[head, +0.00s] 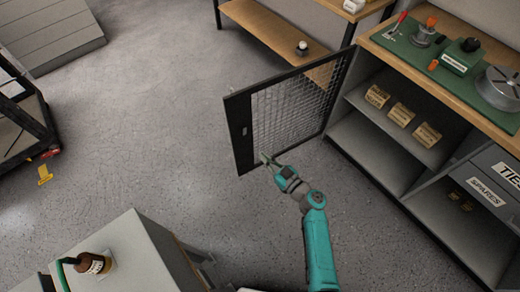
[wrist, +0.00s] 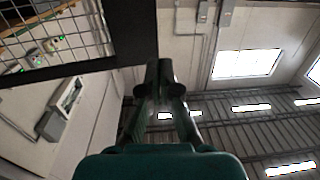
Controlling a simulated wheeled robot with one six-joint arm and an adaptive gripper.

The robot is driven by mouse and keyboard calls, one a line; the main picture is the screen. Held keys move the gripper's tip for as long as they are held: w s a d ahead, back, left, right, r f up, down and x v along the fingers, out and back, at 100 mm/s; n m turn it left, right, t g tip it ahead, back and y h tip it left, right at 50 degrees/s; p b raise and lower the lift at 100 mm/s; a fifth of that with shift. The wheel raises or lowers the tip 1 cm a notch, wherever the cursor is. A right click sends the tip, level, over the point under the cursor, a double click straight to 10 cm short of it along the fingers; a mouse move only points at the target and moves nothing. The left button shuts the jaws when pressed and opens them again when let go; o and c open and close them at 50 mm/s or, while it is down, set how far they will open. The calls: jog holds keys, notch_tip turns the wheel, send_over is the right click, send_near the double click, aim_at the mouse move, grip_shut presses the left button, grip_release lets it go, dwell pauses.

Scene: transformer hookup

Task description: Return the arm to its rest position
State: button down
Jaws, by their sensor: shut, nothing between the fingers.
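My gripper (head: 265,158) is at the end of my teal arm in the head view, pointing up and left. It is close to the lower edge of an open mesh door (head: 240,132) with a dark frame; I cannot tell whether they touch. In the wrist view my gripper (wrist: 160,75) has its fingertips together with nothing between them. The mesh door's frame (wrist: 128,30) passes close by at the upper left there. The wrist view looks up toward the ceiling (wrist: 240,130) and a window (wrist: 246,63).
A workbench with shelves (head: 420,165) stands at the right, with a green mat (head: 408,52) on its top. A dark cart (head: 35,135) stands at the far left.

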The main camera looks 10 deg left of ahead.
jog(key=shift+s+d, duration=0.3)
jog(key=s+d+f+m+h, duration=0.2)
jog(key=s+d+f+h, duration=0.15)
jog(key=s, duration=0.35)
jog(key=s+d+f+m+h, duration=0.2)
jog(key=s+d+f, duration=0.3)
jog(key=s, duration=0.2)
jog(key=s+d+r+m+h, duration=0.2)
jog(key=s+d+m+h, duration=0.15)
jog(key=s+d, duration=0.6)
jog(key=s+d+r+m+t+h, duration=0.2)
jog(key=s+d+r+h, duration=0.3)
jog(key=s+r, duration=0.65)
jog(key=s+r+t, duration=0.1)
jog(key=s+r, duration=0.2)
jog(key=r, duration=0.4)
jog(key=s+d+r+m+t, duration=0.1)
jog(key=s+r, duration=0.1)
jog(key=r, duration=0.5)
jog(key=shift+s+d+r, duration=0.2)
jog(key=shift+s+r, duration=0.15)
jog(key=shift+s, duration=0.05)
